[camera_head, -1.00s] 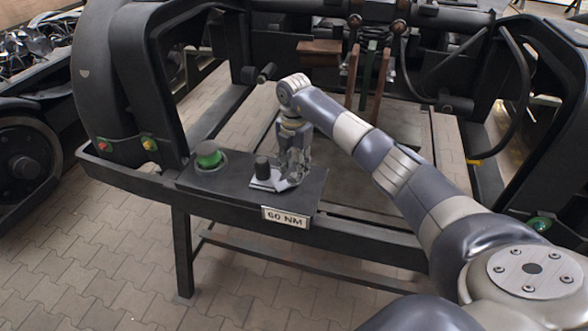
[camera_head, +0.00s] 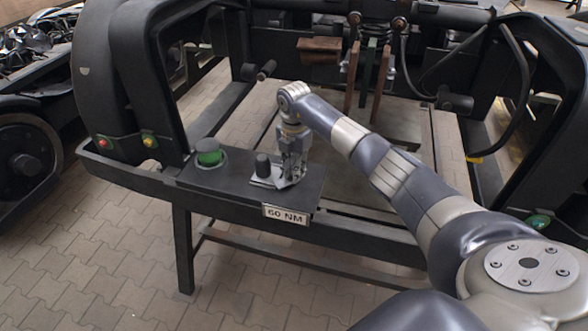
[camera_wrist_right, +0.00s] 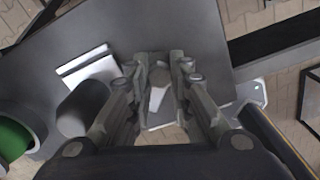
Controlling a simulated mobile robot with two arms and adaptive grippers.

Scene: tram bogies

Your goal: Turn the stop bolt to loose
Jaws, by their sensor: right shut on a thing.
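My right gripper (camera_head: 292,176) points down at the dark shelf above the "60 NM" plate. In the right wrist view its fingers (camera_wrist_right: 158,85) are closed around a small light-grey piece (camera_wrist_right: 157,96), which looks like the stop bolt's head. The fingers hide most of it, so its turn position cannot be read. The bolt sits on a pale metal plate (camera_head: 263,182), whose corner also shows in the wrist view (camera_wrist_right: 97,68). A black knob (camera_head: 262,165) stands on the plate just left of the gripper. My left gripper is not in view.
The "60 NM" label (camera_head: 285,215) is on the shelf's front edge. Dark bogie frames rise behind. Red and yellow lamps (camera_head: 148,141) are at far left. Paved floor lies in front.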

